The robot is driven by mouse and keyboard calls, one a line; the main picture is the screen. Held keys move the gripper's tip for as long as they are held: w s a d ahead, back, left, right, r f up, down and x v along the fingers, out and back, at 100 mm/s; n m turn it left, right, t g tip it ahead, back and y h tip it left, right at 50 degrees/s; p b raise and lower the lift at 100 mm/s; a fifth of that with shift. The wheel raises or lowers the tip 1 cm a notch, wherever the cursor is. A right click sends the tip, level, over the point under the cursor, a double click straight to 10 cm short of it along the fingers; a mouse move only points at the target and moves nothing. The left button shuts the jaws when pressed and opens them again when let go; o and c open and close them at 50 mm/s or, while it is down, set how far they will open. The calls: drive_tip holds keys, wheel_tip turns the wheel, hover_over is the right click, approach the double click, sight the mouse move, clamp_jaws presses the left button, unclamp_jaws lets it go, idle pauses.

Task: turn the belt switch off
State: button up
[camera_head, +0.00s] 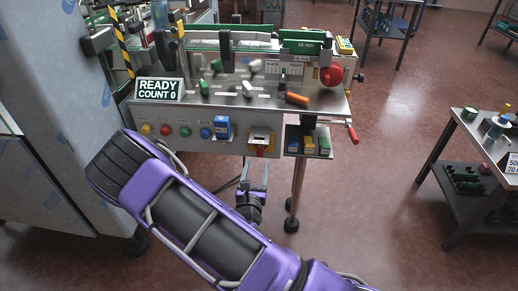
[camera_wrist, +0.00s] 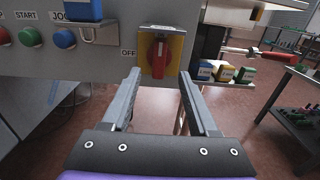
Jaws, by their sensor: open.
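The belt switch (camera_wrist: 158,52) is a red rotary knob on a yellow plate on the machine's front panel. Its handle looks upright, and an OFF label (camera_wrist: 128,52) is at its left. In the head view the switch (camera_head: 262,136) shows small at the panel's lower right, just above my gripper (camera_head: 255,165). In the wrist view my gripper (camera_wrist: 160,76) is open and empty, with one finger low on each side of the switch. The fingers appear short of the knob; contact cannot be told.
A tray of small boxes (camera_wrist: 225,72) and a red-handled crank (camera_head: 352,134) are to the right. A READY, COUNT 0 display (camera_head: 158,90) stands on top.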

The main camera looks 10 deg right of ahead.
sight(260, 148)
drive_tip(key=x, duration=0.9)
drive_tip(key=shift+w+d+b, duration=0.1)
drive_tip(key=shift+w+b, duration=0.25)
drive_tip(key=shift+b, duration=0.05)
drive_tip(key=shift+c, duration=0.3)
clamp_jaws()
